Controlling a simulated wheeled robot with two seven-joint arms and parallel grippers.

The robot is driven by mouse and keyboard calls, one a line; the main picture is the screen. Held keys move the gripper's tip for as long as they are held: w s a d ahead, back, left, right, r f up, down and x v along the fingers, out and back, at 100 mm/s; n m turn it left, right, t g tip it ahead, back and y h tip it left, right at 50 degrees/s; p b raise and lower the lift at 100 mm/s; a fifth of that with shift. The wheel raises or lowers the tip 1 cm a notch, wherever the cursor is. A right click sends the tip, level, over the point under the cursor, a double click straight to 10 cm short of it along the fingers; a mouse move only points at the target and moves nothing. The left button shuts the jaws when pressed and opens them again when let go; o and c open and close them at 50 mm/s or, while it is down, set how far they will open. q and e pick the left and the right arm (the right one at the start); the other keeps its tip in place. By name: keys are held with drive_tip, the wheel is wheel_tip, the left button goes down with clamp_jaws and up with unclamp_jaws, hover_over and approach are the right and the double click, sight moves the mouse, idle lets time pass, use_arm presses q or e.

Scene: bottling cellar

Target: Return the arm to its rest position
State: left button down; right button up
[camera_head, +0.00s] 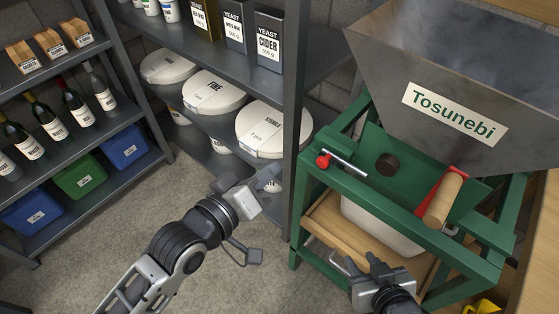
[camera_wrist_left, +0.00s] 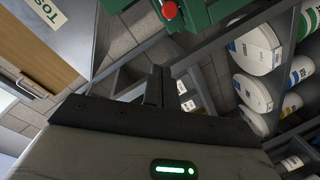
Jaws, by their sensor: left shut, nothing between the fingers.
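My left gripper (camera_head: 268,178) hangs over the floor in front of the shelf post, on the arm coming in from the bottom left. In the left wrist view its fingers (camera_wrist_left: 158,87) are together and empty. My right gripper (camera_head: 358,264) is low at the bottom, in front of the green stand's wooden lower shelf. Its two fingers look apart with nothing between them. Neither gripper visibly touches anything in the head view.
A steel hopper marked Tosunebi (camera_head: 455,112) sits on a green stand (camera_head: 400,226) with a red-topped lever (camera_head: 323,161) and a wooden handle (camera_head: 443,200). A grey shelf post (camera_head: 293,120) and round white tubs (camera_head: 213,92) are behind my left gripper. Open floor (camera_head: 110,215) lies left.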

use_arm(q)
drive_tip(key=shift+s+a, duration=0.1)
drive_tip(key=shift+s, duration=0.05)
idle(0.4)
drive_tip(key=s+a+f+m+g+y, duration=0.1)
drive_tip(key=s+a+f+m+y, duration=0.1)
drive_tip(key=f, duration=0.6)
drive_tip(key=s+a+f+m+g+y, duration=0.2)
drive_tip(key=s+a+f+m+y, duration=0.1)
drive_tip(key=s+a+f, duration=0.4)
drive_tip(key=shift+a+f+y, duration=0.5)
drive_tip(key=shift+f, duration=0.45)
